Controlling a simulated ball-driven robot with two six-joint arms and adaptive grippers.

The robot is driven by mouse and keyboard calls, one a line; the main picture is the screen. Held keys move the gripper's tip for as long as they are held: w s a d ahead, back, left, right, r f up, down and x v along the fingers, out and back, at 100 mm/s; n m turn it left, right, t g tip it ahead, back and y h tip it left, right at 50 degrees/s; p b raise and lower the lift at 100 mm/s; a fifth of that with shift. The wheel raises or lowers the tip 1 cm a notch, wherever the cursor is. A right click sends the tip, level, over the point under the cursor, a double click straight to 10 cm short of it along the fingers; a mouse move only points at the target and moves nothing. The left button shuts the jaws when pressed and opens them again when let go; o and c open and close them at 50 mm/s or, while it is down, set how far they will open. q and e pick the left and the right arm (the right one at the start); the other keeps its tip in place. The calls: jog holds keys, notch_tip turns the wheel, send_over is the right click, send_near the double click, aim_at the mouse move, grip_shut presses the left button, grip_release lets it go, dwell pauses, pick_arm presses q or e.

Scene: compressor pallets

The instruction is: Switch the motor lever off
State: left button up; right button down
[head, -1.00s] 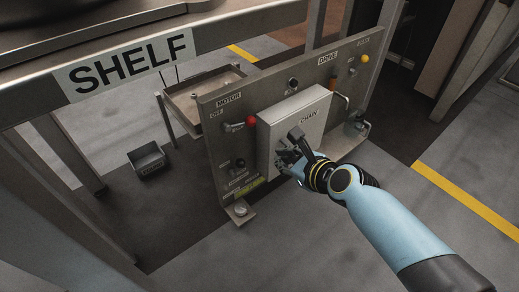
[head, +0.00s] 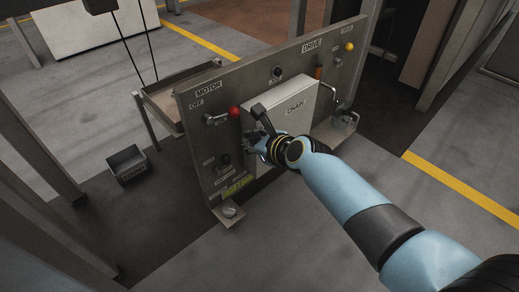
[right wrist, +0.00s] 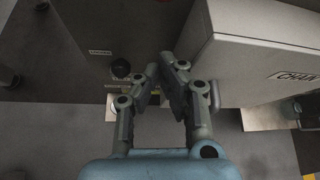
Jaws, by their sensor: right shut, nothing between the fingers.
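The motor lever's red knob (head: 234,112) shows in the head view at the upper left of the grey panel, under the MOTOR label (head: 209,88). Its metal arm lies nearly level, and the knob points right, away from the OFF mark (head: 196,104). My right gripper (head: 254,146) is below and to the right of the knob, in front of the CHAIN box's left side, apart from the lever. In the right wrist view, its fingers (right wrist: 161,66) are drawn together and empty. The lever is not seen there. My left gripper is not in view.
The CHAIN box (head: 301,97) juts from the panel (head: 364,50) close beside my right gripper. A dark knob (head: 224,159) sits low on the panel's left. A tray (head: 160,98) is behind it, and a small bin (head: 127,163) stands on the floor at left.

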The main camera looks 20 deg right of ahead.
aim_at(224, 116)
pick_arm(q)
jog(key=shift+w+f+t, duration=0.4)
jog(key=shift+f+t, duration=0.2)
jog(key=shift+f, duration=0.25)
pick_arm(e)
jog(key=shift+w+a+r, duration=0.25)
jog(key=shift+w+r, duration=0.05)
jog(key=shift+r, duration=0.25)
jog(key=shift+w+a+r, duration=0.2)
jog(key=shift+w+r, duration=0.1)
jog(key=shift+r, duration=0.25)
jog(key=shift+w+a+r, duration=0.25)
jog(key=shift+w+r, duration=0.05)
jog(key=shift+r, duration=0.25)
